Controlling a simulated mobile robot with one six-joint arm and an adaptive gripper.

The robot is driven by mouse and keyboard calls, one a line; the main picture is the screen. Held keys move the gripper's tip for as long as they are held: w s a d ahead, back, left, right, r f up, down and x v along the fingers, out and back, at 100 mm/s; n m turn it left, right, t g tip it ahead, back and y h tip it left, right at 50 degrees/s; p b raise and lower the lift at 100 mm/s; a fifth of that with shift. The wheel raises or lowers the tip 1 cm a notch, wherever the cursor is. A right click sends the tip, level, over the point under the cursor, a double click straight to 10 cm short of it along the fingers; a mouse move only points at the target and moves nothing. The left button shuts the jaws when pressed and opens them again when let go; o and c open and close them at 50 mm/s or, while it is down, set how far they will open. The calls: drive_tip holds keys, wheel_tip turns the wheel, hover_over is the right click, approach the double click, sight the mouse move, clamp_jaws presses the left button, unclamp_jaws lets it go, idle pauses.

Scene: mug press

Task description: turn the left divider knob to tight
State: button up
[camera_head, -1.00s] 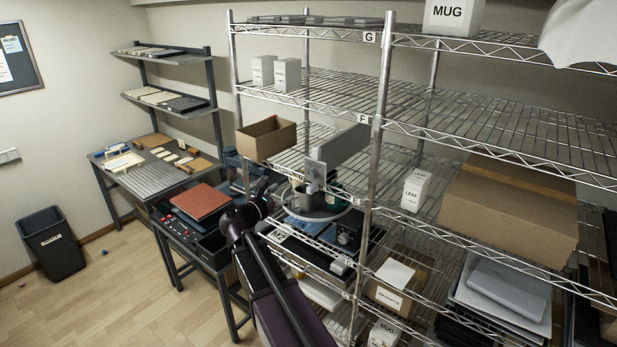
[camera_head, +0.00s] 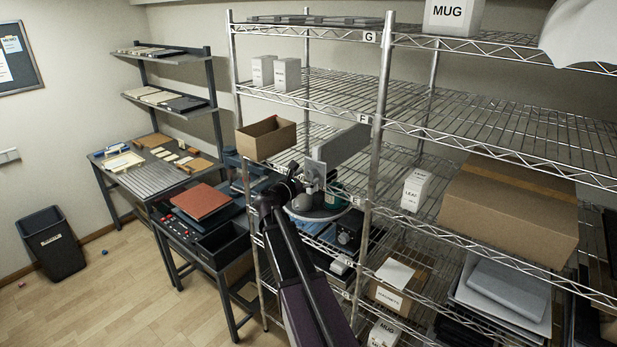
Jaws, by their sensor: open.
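My arm reaches up from the bottom middle to the shelf bay left of the middle post. My gripper (camera_head: 293,176) is at its end, small and dark, beside the light upright plate (camera_head: 315,173); it is open, with its fingertips hard to make out. A grey upright panel (camera_head: 345,146) stands behind that plate, possibly a divider. I cannot make out the left divider knob or its marking. My arm hides part of this area.
An open cardboard box (camera_head: 266,140) sits up and left of my gripper. The shelf post (camera_head: 376,130) stands to the right. A low bench with a red-brown pad (camera_head: 201,201) is at left. A large carton (camera_head: 508,212) fills the right shelf. The floor at left is mostly clear.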

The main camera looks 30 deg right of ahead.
drive_tip(key=shift+w+d, duration=0.1)
drive_tip(key=shift+d, duration=0.25)
clamp_jaws()
drive_tip(key=shift+m, duration=0.5)
drive_tip(key=m, duration=1.3)
idle(0.5)
